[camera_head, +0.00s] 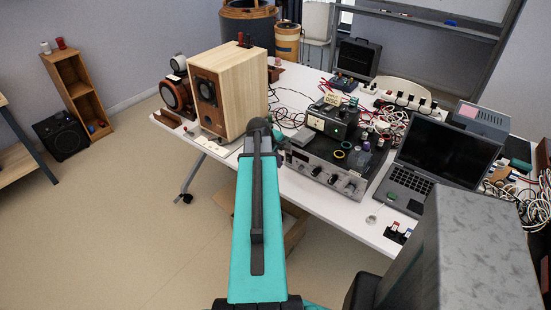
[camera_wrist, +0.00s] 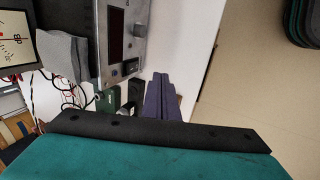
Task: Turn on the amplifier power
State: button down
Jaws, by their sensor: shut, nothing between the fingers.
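The amplifier (camera_head: 358,168) is a dark grey metal box on the white table, with a display and several knobs on its front panel. In the wrist view its front panel (camera_wrist: 137,42) shows sideways, with a dark red display (camera_wrist: 116,36) and small dark controls (camera_wrist: 131,66) near the panel's lower end. I cannot tell whether its power is on. My gripper shows as dark purple fingers (camera_wrist: 158,84) in the wrist view, shut and empty, apart in the picture from the panel's lower end. In the head view my teal arm hides the fingers.
A metered device (camera_head: 327,125) stands on the amplifier. A wooden speaker (camera_head: 228,92) stands at left and an open laptop (camera_head: 445,150) at right. Loose cables (camera_head: 285,95) lie behind. The strip of white table (camera_head: 335,207) in front of the amplifier is mostly clear.

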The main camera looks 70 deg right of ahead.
aim_at(288, 159)
jog(key=shift+d+f, duration=0.25)
jog(key=shift+f, duration=0.2)
jog(key=shift+s+d+r+p, duration=0.1)
jog(key=shift+s+d+p, duration=0.15)
jog(key=shift+d, duration=0.4)
jog(key=shift+s+d+r+p, duration=0.1)
jog(key=shift+d+p, duration=0.25)
jog(key=shift+d, duration=0.25)
jog(key=shift+s+d+p, duration=0.2)
jog(key=shift+d+p, duration=0.1)
jog(key=shift+d, duration=0.35)
jog(key=shift+w, duration=0.15)
